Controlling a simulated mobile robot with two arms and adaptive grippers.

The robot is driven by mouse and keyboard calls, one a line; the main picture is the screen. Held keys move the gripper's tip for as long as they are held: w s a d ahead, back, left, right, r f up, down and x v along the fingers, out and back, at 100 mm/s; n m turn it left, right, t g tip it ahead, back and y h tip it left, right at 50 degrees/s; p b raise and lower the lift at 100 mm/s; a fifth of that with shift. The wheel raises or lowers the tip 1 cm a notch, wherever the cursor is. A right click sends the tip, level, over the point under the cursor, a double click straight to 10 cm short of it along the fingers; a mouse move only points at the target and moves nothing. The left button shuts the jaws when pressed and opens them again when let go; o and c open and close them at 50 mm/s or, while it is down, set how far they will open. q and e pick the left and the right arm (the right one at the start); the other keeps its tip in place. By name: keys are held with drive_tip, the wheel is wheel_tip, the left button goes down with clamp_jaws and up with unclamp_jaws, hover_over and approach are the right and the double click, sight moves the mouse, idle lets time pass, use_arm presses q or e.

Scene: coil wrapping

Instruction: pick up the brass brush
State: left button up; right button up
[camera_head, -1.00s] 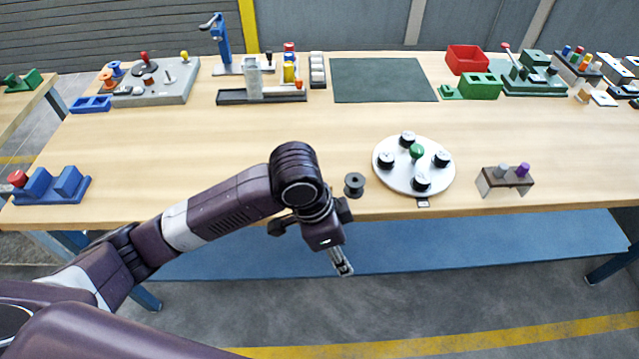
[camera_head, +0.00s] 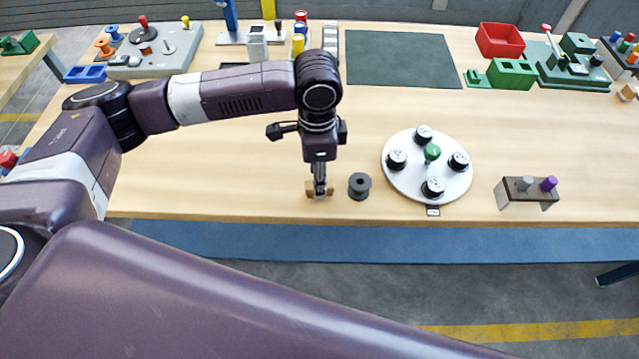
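My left gripper (camera_head: 319,182) points down just above the near edge of the bench, left of a dark spool. A small tan-brown block (camera_head: 311,189), perhaps the brass brush, shows on both sides of its fingertips. The fingers cover the middle of this block. I cannot tell whether they touch it, grip it or only stand in front of it. Nothing else in view is clearly a brass brush. My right gripper is not in view.
The dark spool (camera_head: 359,186) stands close to the right of the fingertips. A white round plate (camera_head: 409,181) with black knobs and a green knob lies further right, then a small brown stand (camera_head: 530,197). The bench (camera_head: 220,180) left of the gripper is clear.

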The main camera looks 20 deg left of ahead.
use_arm(q)
drive_tip(key=f, duration=0.2)
drive_tip(key=shift+w+d+f, duration=0.15)
drive_tip(key=shift+w+f, duration=0.1)
drive_tip(key=shift+f, duration=0.55)
drive_tip(key=c, duration=0.8)
clamp_jaws()
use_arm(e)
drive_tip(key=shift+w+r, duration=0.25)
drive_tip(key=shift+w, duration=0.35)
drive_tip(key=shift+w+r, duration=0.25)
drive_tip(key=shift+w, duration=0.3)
